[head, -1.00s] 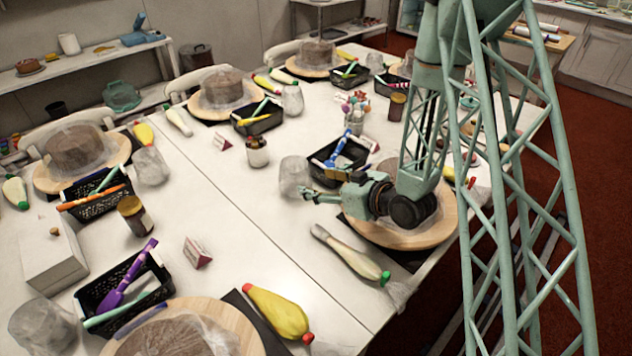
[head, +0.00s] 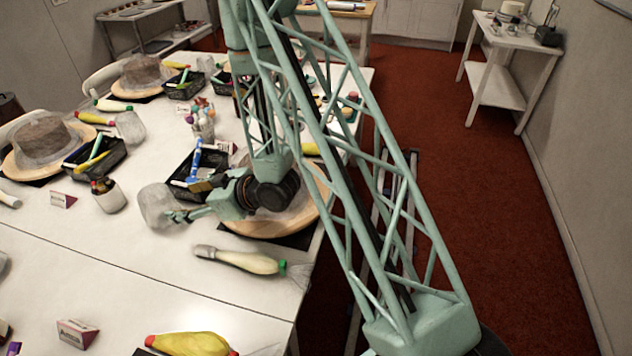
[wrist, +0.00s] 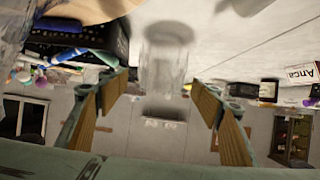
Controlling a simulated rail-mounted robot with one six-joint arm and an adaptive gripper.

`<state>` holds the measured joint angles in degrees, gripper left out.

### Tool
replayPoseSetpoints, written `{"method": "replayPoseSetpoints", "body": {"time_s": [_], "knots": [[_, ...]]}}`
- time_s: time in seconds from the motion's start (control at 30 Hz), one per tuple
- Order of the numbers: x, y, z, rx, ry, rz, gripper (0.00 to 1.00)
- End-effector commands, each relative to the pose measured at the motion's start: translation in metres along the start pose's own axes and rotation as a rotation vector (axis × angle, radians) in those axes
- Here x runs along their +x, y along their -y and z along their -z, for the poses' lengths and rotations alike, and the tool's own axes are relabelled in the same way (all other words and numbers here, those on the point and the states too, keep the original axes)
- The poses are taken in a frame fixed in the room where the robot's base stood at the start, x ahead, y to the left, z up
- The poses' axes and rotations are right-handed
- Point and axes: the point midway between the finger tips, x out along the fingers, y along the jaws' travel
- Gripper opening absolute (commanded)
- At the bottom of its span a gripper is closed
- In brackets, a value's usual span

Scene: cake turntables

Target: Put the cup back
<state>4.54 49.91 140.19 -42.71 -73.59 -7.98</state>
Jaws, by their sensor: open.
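A clear, see-through cup (head: 157,204) stands on the white table, left of a turntable (head: 314,205) that is largely hidden behind my arm. My gripper (head: 182,216) is low over the table, with its fingertips pointing left at the cup's right side. In the wrist view the same clear cup (wrist: 167,62) shows between and beyond the two open fingers of my gripper (wrist: 160,88). I see a gap on both sides of it, and the fingers are not closed on it. The head view does not show clearly whether the fingertips touch the cup.
A black basket (head: 182,172) with pens stands just behind my gripper. A piping bag (head: 238,260) lies in front of it. The table front-left of the cup is clear.

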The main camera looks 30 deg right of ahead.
Motion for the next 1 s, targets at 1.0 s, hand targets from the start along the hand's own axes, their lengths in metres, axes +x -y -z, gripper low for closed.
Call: {"method": "replayPoseSetpoints", "body": {"time_s": [1.0], "knots": [[-0.084, -0.061, 0.071, -0.065, 0.268, -0.204, 0.59]]}}
